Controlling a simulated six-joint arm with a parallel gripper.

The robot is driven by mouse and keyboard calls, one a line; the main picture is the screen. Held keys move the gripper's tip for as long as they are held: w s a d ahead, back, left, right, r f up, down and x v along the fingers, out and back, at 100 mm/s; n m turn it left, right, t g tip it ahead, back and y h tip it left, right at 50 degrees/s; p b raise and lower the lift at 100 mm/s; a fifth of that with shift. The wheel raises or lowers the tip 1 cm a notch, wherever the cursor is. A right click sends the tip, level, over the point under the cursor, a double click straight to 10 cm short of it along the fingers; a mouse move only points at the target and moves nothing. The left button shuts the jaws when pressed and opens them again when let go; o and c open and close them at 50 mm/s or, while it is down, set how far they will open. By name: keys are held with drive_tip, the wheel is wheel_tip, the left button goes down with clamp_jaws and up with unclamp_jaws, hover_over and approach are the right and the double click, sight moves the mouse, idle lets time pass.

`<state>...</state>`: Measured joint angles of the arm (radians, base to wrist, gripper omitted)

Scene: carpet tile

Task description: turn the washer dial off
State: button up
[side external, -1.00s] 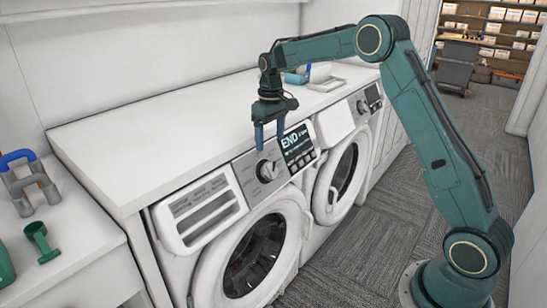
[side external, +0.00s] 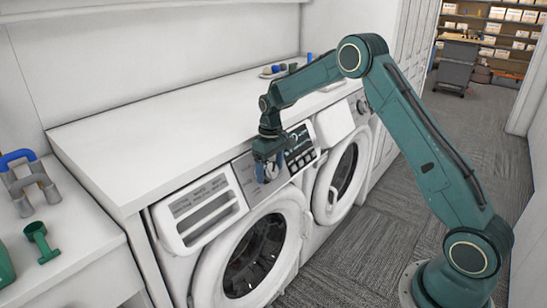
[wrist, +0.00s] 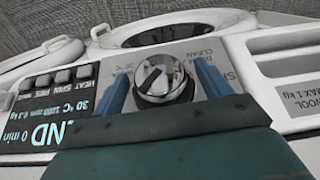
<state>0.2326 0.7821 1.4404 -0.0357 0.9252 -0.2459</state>
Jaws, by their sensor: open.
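The washer dial (wrist: 163,80) is a round silver knob with a dark pointer line, on the grey panel of the nearer washer (side external: 183,228). In the wrist view the line slants from upper right to lower left. My gripper (wrist: 164,88) is open, with one blue finger on each side of the dial. I cannot tell whether the fingers touch it. In the side view my gripper (side external: 267,173) is at the panel and covers most of the dial. The washer's display (wrist: 42,128) lights up; part of its text reads "0 min".
A second washer (side external: 345,175) stands to the right. The white countertop (side external: 150,130) above is mostly clear, with small items (side external: 278,70) at its far end. A blue-and-grey handled object (side external: 28,183) and a green scoop (side external: 41,241) lie at the left.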

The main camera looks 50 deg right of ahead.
drive_tip(key=c, duration=1)
drive_tip(key=shift+a+r+n+h, duration=0.1)
drive_tip(key=shift+n+h, duration=0.2)
drive_tip(key=shift+h, duration=0.2)
drive_tip(key=h, duration=0.1)
drive_tip(key=n+h, duration=0.1)
drive_tip(key=h, duration=0.1)
drive_tip(key=shift+a+n, duration=0.2)
drive_tip(key=shift+n, duration=0.1)
drive_tip(key=shift+a+n+t+h, duration=0.15)
drive_tip(key=shift+n+t+h, duration=0.7)
drive_tip(key=shift+h, duration=0.95)
drive_tip(key=shift+n, duration=0.25)
drive_tip(key=o, duration=1)
drive_tip(key=shift+f, duration=0.2)
